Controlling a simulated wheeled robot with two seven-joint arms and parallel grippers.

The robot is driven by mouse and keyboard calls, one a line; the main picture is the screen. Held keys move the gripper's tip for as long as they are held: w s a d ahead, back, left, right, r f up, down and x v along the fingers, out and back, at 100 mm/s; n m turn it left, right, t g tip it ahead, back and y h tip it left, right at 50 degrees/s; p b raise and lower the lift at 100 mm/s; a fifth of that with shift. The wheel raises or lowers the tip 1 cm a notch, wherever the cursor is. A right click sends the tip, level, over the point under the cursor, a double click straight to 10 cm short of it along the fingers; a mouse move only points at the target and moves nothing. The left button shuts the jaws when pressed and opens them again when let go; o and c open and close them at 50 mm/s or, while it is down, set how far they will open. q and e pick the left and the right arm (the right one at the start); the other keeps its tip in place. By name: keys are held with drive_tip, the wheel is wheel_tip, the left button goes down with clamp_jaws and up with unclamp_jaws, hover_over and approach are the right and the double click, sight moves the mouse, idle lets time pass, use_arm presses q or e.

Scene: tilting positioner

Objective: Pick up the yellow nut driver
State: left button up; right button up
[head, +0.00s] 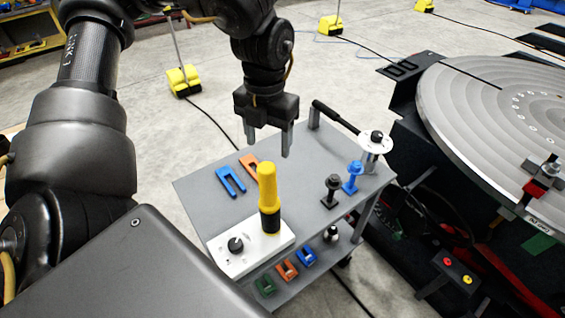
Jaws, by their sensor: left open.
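The yellow nut driver (267,187) stands upright, its black lower end in a white block on the grey cart top. My left gripper (268,147) is open and empty, its two fingers pointing down. In the picture the fingertips are just above the driver's top end; how far apart they are in depth I cannot tell. My right gripper is out of view.
The white block (225,262) also has a black knob. On the cart (305,195) are blue (231,181) and orange (250,165) forks, black (332,190) and blue (352,177) upright parts, and a black-handled tool (335,117). A large round positioner table (480,100) stands right.

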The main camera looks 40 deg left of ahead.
sight(264, 168)
use_arm(q)
drive_tip(key=shift+s, duration=0.15)
drive_tip(key=shift+s+f, duration=0.3)
drive_tip(key=shift+s, duration=0.2)
drive_tip(key=shift+s+f, duration=0.25)
drive_tip(key=shift+s, duration=0.25)
wheel_tip(264, 168, down, 2)
drive_tip(key=shift+s+f+p, duration=0.1)
drive_tip(key=shift+f+p, duration=0.1)
drive_tip(key=shift+p, duration=0.3)
drive_tip(key=shift+w+f, duration=0.65)
drive_tip(key=shift+f, duration=0.2)
drive_tip(key=shift+s+f+p, duration=0.3)
drive_tip(key=shift+f+p, duration=0.15)
drive_tip(key=shift+p, duration=0.2)
drive_tip(key=f, duration=0.1)
drive_tip(key=f+p, duration=0.1)
drive_tip(key=f, duration=0.1)
drive_tip(key=shift+w+d+f, duration=0.15)
drive_tip(key=shift+w+f, duration=0.1)
drive_tip(key=shift+f, duration=0.4)
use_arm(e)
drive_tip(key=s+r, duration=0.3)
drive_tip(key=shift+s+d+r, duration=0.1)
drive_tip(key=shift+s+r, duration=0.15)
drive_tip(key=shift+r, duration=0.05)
use_arm(q)
drive_tip(key=shift+s+r, duration=0.1)
drive_tip(key=shift+c, duration=0.4)
